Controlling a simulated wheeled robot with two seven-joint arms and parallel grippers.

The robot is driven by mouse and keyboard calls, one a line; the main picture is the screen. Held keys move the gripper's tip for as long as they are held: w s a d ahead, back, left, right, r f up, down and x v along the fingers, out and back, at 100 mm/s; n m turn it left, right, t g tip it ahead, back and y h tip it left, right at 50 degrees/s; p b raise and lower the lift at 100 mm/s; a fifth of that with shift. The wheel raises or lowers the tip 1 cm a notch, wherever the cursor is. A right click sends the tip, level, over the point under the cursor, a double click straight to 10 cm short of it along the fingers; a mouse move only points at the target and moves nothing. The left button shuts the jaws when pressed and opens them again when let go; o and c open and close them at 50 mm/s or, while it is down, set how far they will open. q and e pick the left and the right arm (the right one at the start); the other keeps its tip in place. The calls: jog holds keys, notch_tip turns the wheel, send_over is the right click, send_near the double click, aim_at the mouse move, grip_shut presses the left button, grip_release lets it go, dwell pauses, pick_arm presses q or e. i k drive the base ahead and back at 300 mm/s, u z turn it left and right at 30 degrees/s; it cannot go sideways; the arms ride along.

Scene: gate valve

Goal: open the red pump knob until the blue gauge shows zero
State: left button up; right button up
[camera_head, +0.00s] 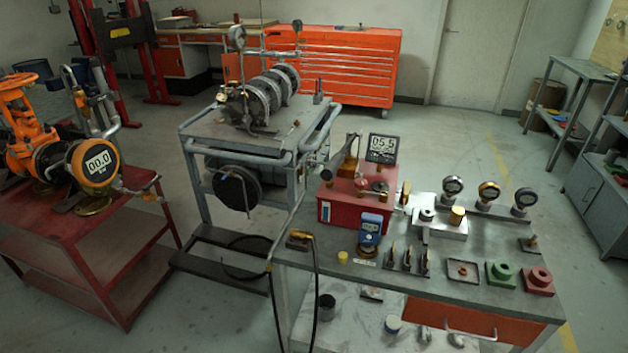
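The red pump (340,208) is a red box standing on the grey bench at the centre right. Small fittings and what looks like a round knob (379,186) sit on its top. I cannot tell the knob's turn position. The blue gauge (371,226) stands upright on the bench just in front of the pump's right side. Its small screen is too small to read. Neither of my grippers shows in the head view, and nothing touches the pump or the blue gauge.
The grey bench (450,300) also holds several round gauges (488,192), small tools, and green (501,273) and red blocks (537,280). A black hose (316,290) hangs over its left front. A wheeled cart (262,150) stands behind left. A red table (95,225) bears an orange valve.

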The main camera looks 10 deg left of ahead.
aim_at(361, 183)
jog(key=u, duration=0.6)
jog(key=i, duration=0.95)
jog(key=z, duration=1.05)
